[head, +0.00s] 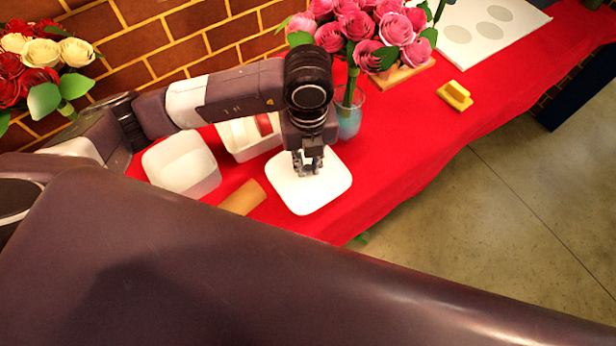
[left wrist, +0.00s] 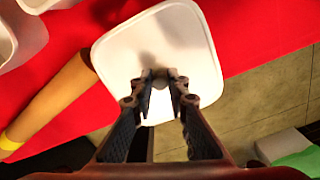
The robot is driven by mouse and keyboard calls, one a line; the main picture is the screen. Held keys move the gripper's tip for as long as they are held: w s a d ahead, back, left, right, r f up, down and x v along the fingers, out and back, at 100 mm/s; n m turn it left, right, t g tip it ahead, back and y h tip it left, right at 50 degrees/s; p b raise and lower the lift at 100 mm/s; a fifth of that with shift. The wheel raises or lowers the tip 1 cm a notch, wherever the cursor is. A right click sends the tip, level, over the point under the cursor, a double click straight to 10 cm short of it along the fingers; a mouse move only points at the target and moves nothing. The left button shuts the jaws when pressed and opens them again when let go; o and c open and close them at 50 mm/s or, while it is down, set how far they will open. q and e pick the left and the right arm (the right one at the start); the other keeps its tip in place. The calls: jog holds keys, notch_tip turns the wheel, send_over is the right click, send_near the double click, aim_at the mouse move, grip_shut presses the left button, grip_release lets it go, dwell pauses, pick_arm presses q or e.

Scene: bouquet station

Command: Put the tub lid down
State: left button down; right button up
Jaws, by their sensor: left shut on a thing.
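The tub lid (head: 325,188) is a white rounded square in the head view, near the front edge of the red-covered table. My left gripper (head: 308,168) points down at the lid's middle, its fingers closed there. In the left wrist view, the fingertips (left wrist: 163,77) meet over the middle of the lid (left wrist: 185,35); the part they grip is mostly hidden. The lid overlaps the table edge in that view; I cannot tell its height above the cloth. An open white tub (head: 181,165) stands to the left. My right gripper is not in view.
A second white container (head: 236,137) with something red stands behind the lid. A brown roll (head: 243,197) lies just left of it. A glass vase (head: 349,118) of pink roses stands close behind. A yellow object (head: 455,96) lies farther right. Red cloth (head: 410,135) between is clear.

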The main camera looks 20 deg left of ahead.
aim_at(308, 181)
pick_arm(q)
notch_tip(308, 181, down, 7)
jog(key=shift+r+p, duration=0.15)
jog(key=shift+p, duration=0.15)
jog(key=shift+f, duration=0.35)
jog(key=shift+f, duration=0.1)
jog(key=c, duration=1.9)
grip_release()
